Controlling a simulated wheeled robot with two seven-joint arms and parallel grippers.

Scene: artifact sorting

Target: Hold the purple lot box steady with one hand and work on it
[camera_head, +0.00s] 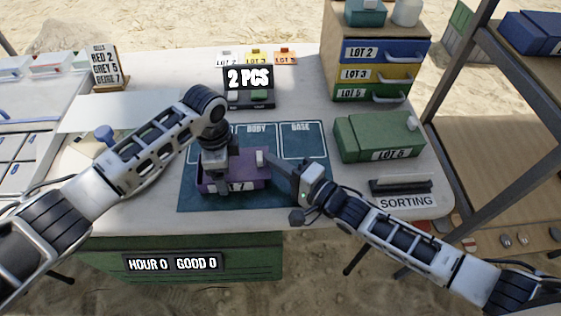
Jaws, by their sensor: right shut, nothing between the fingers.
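The purple lot box (256,182) sits on the dark teal mat (300,195) near the table's front edge, its front label partly hidden. My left gripper (220,182) points down over the box's left part and covers that end; whether its fingers grip the box cannot be made out. A small pale knob (260,158) shows at the box's right back. My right gripper (275,163) is shut and empty, its tips close to the box's right end beside the knob; contact is unclear.
A green LOT 5 box (372,131) stands right of the mat. Behind it is a drawer unit (375,50) with blue, yellow and green drawers. A "2 PCS" display (249,80) stands at the back, a SORTING sign (405,201) at front right, a counts sign (105,68) at back left.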

